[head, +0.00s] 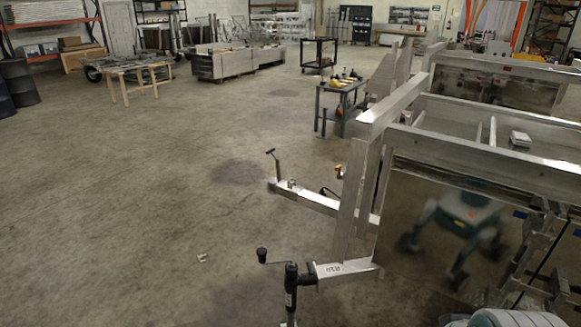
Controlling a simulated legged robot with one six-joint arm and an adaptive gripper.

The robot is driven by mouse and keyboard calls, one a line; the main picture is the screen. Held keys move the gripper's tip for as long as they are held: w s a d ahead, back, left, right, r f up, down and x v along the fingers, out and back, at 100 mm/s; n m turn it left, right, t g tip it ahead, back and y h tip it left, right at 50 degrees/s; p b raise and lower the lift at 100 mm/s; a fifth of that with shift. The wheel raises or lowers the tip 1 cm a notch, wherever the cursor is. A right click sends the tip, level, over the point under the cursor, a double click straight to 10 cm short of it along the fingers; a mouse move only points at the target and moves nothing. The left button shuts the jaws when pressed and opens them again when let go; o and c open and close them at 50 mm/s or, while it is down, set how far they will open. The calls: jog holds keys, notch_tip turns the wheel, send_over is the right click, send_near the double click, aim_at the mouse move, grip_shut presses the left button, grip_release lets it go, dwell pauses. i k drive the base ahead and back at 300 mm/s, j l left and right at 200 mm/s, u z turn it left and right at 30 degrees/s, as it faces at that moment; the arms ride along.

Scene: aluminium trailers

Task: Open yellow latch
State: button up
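A small yellow piece (338,171), which may be the yellow latch, shows beside the upright front posts of the near aluminium trailer (350,200). It is too small in the head view to tell its shape or whether it is open or shut. My gripper is not in view, so its distance from the yellow piece cannot be told.
The trailer's tongue (325,203) and a black jack (290,285) stick out to the left at low height. A shiny side panel (400,225) shows a blurred legged-robot reflection. A grey cart (340,100) stands behind. The concrete floor (130,200) at left is mostly clear.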

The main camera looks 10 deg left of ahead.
aim_at(338, 169)
jog(key=i+u, duration=0.15)
jog(key=i+j+z, duration=0.1)
jog(key=i+j, duration=0.15)
jog(key=i+j+z, duration=0.25)
jog(key=i+j, duration=0.25)
jog(key=j, duration=0.15)
jog(key=i+j+z, duration=0.25)
jog(key=i+j, duration=0.2)
jog(key=j, duration=0.25)
jog(key=i+j+z, duration=0.15)
jog(key=j, duration=0.2)
jog(key=i+j+z, duration=0.1)
jog(key=j, duration=0.3)
jog(key=i+j+z, duration=0.15)
jog(key=j, duration=0.25)
jog(key=i, duration=0.1)
